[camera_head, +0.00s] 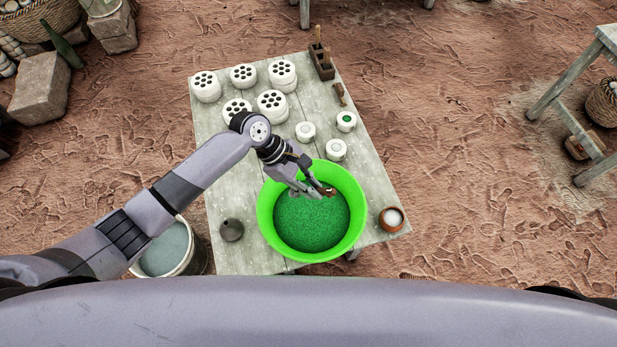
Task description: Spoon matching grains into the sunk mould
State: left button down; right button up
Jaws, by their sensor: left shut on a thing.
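My left gripper (318,191) is over the bright green basin (265,215), which holds green grains (312,225). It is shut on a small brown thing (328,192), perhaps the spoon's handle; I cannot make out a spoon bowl. Several white round moulds with dark holes stand at the far left of the table, among them one at the far corner (206,87) and one nearer the middle (272,105). Three small white pots stand beyond the basin; one (346,120) shows green inside, the others (305,131) (336,149) look pale. I cannot tell which mould is sunk. My right gripper is out of view.
The table (375,185) also bears a brown bowl of white stuff (391,219), a dark round vessel (232,230), a wooden tool holder (321,66) and a small brown tool (340,94). A bucket (190,262) stands by the left edge. My left arm crosses the table's left side.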

pick_arm(q)
jog(key=shift+w+f+b, duration=0.15)
jog(key=shift+f+b, duration=1.35)
jog(key=shift+b, duration=0.1)
jog(key=shift+f+b, duration=3.25)
jog(key=shift+f, duration=2)
